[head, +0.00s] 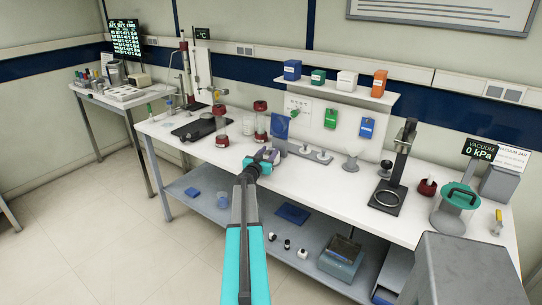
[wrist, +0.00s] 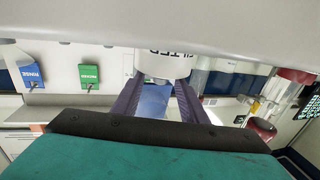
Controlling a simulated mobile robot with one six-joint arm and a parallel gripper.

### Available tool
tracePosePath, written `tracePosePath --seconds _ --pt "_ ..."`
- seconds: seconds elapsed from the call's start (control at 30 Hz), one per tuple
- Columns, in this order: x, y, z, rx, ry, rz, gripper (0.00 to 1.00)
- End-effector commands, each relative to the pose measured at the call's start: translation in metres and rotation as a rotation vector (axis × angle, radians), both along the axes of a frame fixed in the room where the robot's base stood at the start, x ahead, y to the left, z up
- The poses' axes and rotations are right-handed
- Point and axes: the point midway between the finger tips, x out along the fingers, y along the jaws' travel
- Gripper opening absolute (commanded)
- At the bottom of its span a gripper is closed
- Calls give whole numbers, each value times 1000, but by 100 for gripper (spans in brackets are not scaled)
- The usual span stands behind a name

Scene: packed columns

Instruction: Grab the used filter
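My gripper (head: 268,156) reaches over the middle of the white bench in the head view. In the wrist view its two purple fingers (wrist: 159,86) stand apart, with nothing clearly held between them. A white cylinder (wrist: 162,66) with partly cut-off, upside-down lettering, seemingly "FILTER", shows just beyond the fingertips. A blue panel (wrist: 154,101) shows in the gap between the fingers; I cannot tell its distance. No piece can be told for sure as the used filter. Contact between the fingers and the cylinder cannot be made out.
The bench (head: 330,185) holds red-capped clear columns (head: 260,120) left of my gripper and a black stand (head: 400,160) to the right. Coloured boxes stand on the wall shelf (head: 340,92). A green-lidded jar (head: 456,205) is at the right. The lower shelf (head: 240,208) carries small items.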

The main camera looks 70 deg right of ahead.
Motion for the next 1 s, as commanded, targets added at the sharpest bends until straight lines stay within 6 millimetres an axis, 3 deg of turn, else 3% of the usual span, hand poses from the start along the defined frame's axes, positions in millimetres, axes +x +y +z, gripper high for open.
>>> tracePosePath --seconds 0.03,0.2,0.23,0.67,1.0 --pt "0 0 0 0 0 0 30" --pt "0 0 0 0 0 0 1" --pt "0 0 0 0 0 0 0" --pt "1 0 3 0 0 1 0" --pt "3 2 20 0 0 4 0"
